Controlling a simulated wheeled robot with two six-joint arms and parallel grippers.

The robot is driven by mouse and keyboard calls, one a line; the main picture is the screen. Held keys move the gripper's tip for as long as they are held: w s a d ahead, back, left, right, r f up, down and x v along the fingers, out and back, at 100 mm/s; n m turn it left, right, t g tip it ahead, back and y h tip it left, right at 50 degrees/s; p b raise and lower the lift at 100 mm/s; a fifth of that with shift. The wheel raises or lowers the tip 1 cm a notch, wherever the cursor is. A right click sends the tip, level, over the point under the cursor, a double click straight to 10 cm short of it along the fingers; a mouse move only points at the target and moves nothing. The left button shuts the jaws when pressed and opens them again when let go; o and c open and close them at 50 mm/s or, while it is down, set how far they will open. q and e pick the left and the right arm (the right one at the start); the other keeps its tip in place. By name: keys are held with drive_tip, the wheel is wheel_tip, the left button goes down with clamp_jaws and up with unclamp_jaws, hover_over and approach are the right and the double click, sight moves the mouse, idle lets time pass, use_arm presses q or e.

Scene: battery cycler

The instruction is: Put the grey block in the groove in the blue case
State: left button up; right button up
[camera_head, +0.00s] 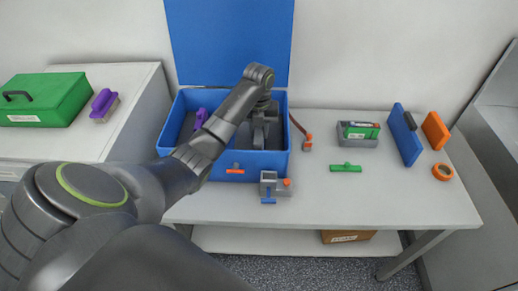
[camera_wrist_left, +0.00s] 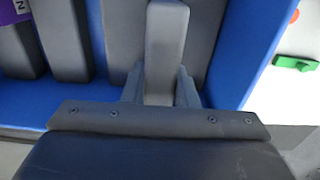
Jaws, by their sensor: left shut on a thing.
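The blue case (camera_head: 222,164) stands open on the table, its lid raised against the wall; its blue right wall also shows in the left wrist view (camera_wrist_left: 248,50). My left gripper (camera_head: 260,136) reaches down into the right part of the case. In the left wrist view, my left gripper (camera_wrist_left: 160,85) is shut on the grey block (camera_wrist_left: 166,40), a narrow light-grey bar between the fingers. Grey lining (camera_wrist_left: 200,30) lies behind and beside the block. I cannot tell whether the block is in the groove or above it. My right gripper is not in view.
A purple-handled piece (camera_head: 201,117) is in the left of the case. A grey clamp (camera_head: 269,186) stands close to the case front. To the right are a green-and-grey box (camera_head: 358,133), a green bar (camera_head: 345,168), a blue panel (camera_head: 405,135) and an orange ring (camera_head: 443,172). The table's front right is clear.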

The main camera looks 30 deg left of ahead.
use_arm(q)
drive_tip(key=shift+f, duration=0.9)
wheel_tip(320, 180, down, 4)
drive_tip(key=shift+r+p, duration=0.1)
drive_tip(key=shift+p, duration=0.3)
drive_tip(key=shift+f, duration=0.25)
drive_tip(key=o, duration=1)
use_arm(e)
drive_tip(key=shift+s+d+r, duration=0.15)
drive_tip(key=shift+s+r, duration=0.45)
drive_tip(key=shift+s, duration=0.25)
